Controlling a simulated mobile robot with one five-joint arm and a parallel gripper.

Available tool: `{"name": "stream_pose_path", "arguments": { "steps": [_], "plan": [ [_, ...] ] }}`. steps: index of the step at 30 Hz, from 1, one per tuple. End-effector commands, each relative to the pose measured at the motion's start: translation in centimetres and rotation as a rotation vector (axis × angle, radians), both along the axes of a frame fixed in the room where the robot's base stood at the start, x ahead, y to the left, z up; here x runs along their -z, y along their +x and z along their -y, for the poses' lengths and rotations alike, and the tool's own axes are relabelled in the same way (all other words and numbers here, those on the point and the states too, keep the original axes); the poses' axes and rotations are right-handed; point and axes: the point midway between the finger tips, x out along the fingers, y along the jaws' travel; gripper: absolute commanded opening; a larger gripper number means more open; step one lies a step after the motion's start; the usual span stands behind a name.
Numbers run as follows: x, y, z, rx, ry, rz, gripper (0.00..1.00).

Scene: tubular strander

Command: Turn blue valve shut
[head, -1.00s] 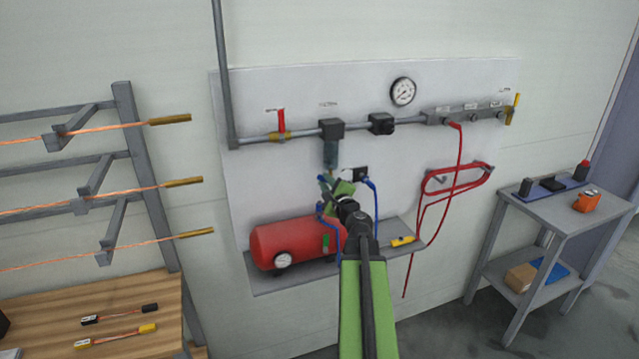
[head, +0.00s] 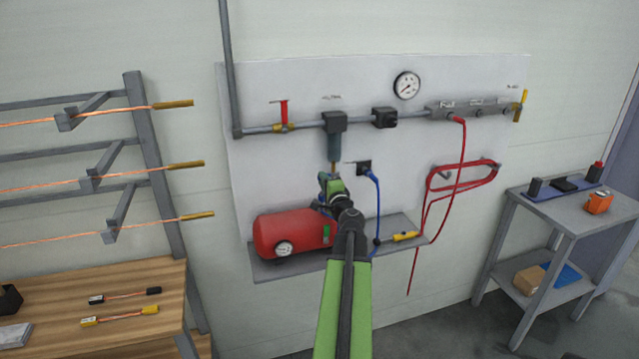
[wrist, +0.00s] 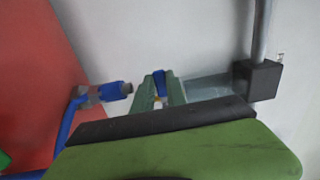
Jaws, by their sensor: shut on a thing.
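The blue valve's handle (wrist: 159,80) shows in the wrist view as a small blue piece between the two green fingers of my gripper (wrist: 160,90). My gripper is shut on it. In the head view my gripper (head: 328,178) is just under the filter's hanging grey bowl (head: 333,147), and the arm and gripper hide most of the valve. A bit of brass (head: 333,167) shows between the bowl and my gripper. A blue hose fitting (wrist: 112,91) lies left of the fingers in the wrist view, apart from them.
A red tank (head: 285,235) sits on the grey shelf (head: 300,268) below my gripper. A blue hose (head: 377,195) hangs from a black wall fitting to the right. The red-handled valve (head: 283,110) is on the pipe above left. A coiled red hose (head: 462,172) hangs farther right.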

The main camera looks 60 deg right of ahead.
Motion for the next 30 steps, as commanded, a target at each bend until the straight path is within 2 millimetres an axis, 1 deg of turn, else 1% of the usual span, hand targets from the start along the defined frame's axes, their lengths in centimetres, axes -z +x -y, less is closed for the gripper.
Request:
{"name": "stream_pose_path", "arguments": {
  "steps": [1, 10, 11, 15, 16, 24, 28, 30],
  "plan": [
    [0.0, 0.1, 0.0, -0.008, -0.003, -0.003, 0.00],
    [0.0, -0.7, 0.8, 0.005, -0.003, -0.002, 0.00],
    [0.0, -0.8, 0.8, 0.006, -0.003, -0.002, 0.20],
    [0.0, -1.0, 1.0, 0.011, -0.002, -0.002, 0.38],
    [0.0, -1.1, 1.0, 0.012, -0.002, -0.002, 0.39],
    [0.0, -1.3, 1.0, 0.016, -0.003, -0.003, 0.39],
    [0.0, -1.5, 0.3, 0.014, -0.003, -0.003, 0.39],
    [0.0, -1.7, -0.4, 0.013, -0.003, -0.003, 0.39]
  ]
}}
